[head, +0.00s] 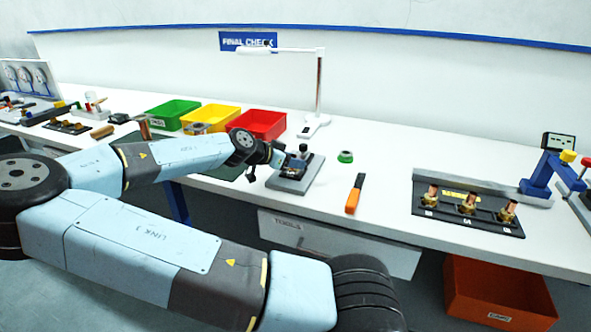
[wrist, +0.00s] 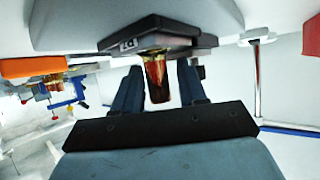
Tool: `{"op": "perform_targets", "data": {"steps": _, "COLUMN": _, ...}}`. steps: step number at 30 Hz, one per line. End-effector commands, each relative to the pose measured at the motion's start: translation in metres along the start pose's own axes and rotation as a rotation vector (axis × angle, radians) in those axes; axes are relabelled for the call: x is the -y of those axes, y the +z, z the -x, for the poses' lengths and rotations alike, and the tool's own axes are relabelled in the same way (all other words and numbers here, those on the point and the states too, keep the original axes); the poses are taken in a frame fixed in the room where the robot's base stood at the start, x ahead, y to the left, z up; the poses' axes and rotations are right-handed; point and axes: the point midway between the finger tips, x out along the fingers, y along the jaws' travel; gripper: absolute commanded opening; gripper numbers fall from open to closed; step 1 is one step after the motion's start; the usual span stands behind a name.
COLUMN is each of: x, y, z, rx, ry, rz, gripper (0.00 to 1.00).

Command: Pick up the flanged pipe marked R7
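In the wrist view a copper pipe (wrist: 157,78) with a brass-coloured collar stands out from a dark holder (wrist: 190,42). The holder carries a small pale label that I cannot read for certain. My gripper (wrist: 158,85) has one finger on each side of the pipe. A gap shows on the pipe's right, so the fingers look open around it. In the head view my gripper (head: 277,160) is at the dark holder on a grey block (head: 312,172); the pipe there is hidden. Several similar pipes (head: 467,203) stand in a black rack (head: 440,220) at the right.
Green (head: 172,112), yellow (head: 212,116) and red (head: 262,123) bins stand behind my arm. A lamp (head: 319,85) rises behind the block. A blue clamp (head: 540,175) stands far right.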

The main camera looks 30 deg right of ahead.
Motion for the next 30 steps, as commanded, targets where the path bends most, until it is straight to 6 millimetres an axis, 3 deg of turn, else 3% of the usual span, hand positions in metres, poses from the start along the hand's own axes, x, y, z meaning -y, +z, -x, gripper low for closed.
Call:
{"op": "perform_targets", "data": {"steps": 2, "x": 0.0000, "y": -0.0001, "z": 0.0000, "rx": 0.000, "ry": 0.000, "rz": 0.000, "gripper": 0.34}}
{"op": "perform_targets", "data": {"steps": 12, "x": -0.0001, "y": -0.0002, "z": -0.0002, "rx": 0.000, "ry": 0.001, "rz": 0.000, "gripper": 0.01}}
{"op": "perform_targets", "data": {"steps": 30, "x": 0.0002, "y": -0.0086, "z": 0.0039, "rx": 0.000, "ry": 0.000, "rz": -0.003, "gripper": 0.00}}
